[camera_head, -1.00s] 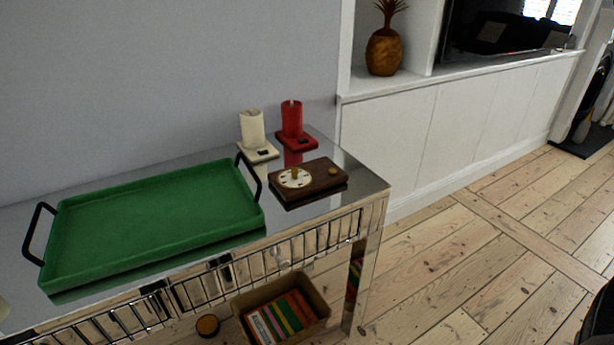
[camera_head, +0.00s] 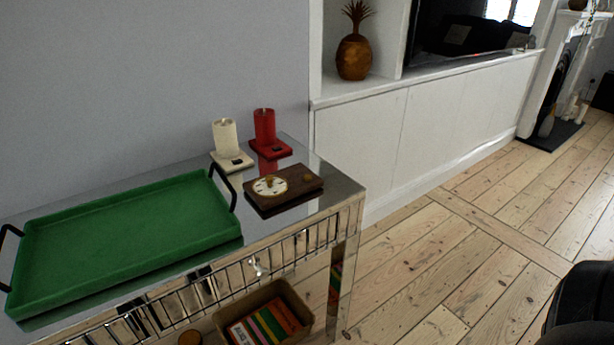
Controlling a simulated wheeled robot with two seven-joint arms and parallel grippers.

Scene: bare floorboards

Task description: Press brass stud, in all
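The brass stud (camera_head: 307,178) is a small round knob on the right end of a dark brown wooden block (camera_head: 286,198). The block lies on the mirrored table near its right end. A cream dial (camera_head: 270,187) with a brass centre knob sits on the block's left part. Neither gripper shows in the head view. A dark rounded shape at the lower right edge may be part of my arm; I cannot tell.
A green tray (camera_head: 125,232) with black handles fills the table's left. A cream candle (camera_head: 225,138) and a red candle (camera_head: 265,127) on matching bases stand behind the block. A box of books (camera_head: 262,318) sits below the table. Floorboards (camera_head: 440,270) are clear at right.

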